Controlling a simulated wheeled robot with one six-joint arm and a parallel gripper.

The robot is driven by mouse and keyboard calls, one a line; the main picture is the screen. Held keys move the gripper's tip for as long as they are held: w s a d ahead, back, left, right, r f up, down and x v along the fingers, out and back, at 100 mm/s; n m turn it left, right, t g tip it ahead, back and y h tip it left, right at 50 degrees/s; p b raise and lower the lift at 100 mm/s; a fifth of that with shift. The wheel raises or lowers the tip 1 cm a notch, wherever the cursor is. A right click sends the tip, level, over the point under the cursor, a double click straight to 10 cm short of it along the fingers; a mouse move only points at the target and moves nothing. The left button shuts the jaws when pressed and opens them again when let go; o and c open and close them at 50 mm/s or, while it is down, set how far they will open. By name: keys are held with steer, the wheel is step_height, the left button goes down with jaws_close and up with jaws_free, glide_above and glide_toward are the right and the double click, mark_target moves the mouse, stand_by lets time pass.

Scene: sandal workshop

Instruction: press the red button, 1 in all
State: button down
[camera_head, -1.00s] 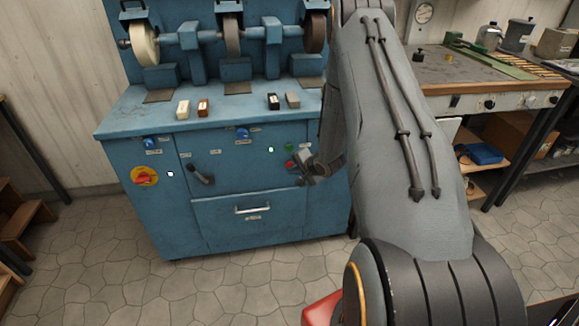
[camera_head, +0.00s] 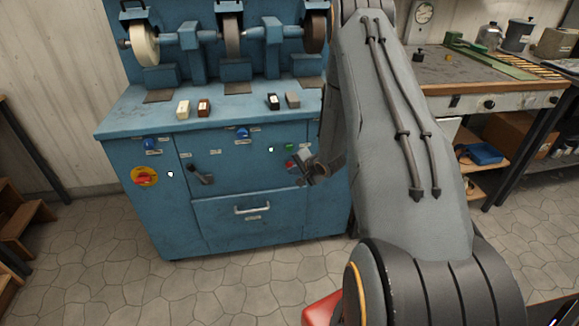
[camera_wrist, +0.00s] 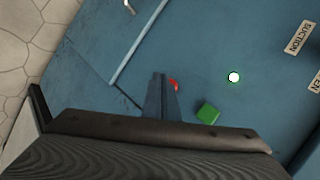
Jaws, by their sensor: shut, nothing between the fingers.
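The red button (camera_wrist: 174,85) is on the blue front panel of the grinding machine. In the wrist view only a small part of it shows beside my fingertips. In the head view a bit of red (camera_head: 290,165) shows at the left of my gripper (camera_head: 302,174). In the wrist view my gripper (camera_wrist: 160,78) is shut and empty, with its tips over or against the button's edge. I cannot tell whether they touch it. A green button (camera_wrist: 208,112) sits just right of the red one, and it also shows in the head view (camera_head: 289,147).
A lit white-green lamp (camera_wrist: 234,77) and a SUCTION label (camera_wrist: 299,38) are on the same panel. A red rotary switch on a yellow plate (camera_head: 145,177) is at the cabinet's left. A drawer handle (camera_head: 252,209) sticks out below. A workbench (camera_head: 470,98) stands at the right.

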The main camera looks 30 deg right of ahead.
steer(key=shift+w, duration=0.1)
steer(key=shift+w+d, duration=0.15)
steer(key=shift+w, duration=0.15)
steer(key=shift+w+d, duration=0.1)
steer(key=shift+w, duration=0.35)
stand_by(0.9)
steer(key=shift+s, duration=0.2)
steer(key=shift+s+a+p, duration=0.2)
steer(key=shift+s+p, duration=0.2)
steer(key=shift+s, duration=0.25)
steer(key=shift+s, duration=0.1)
steer(key=shift+s+a+p, duration=0.25)
steer(key=shift+s+p, duration=0.15)
steer(key=shift+s, duration=0.35)
steer(key=shift+s+a+p, duration=0.2)
steer(key=shift+s+p, duration=0.25)
steer(key=shift+s, duration=0.35)
steer(key=shift+s+a+p, duration=0.25)
steer(key=shift+s+p, duration=0.15)
steer(key=shift+s, duration=0.35)
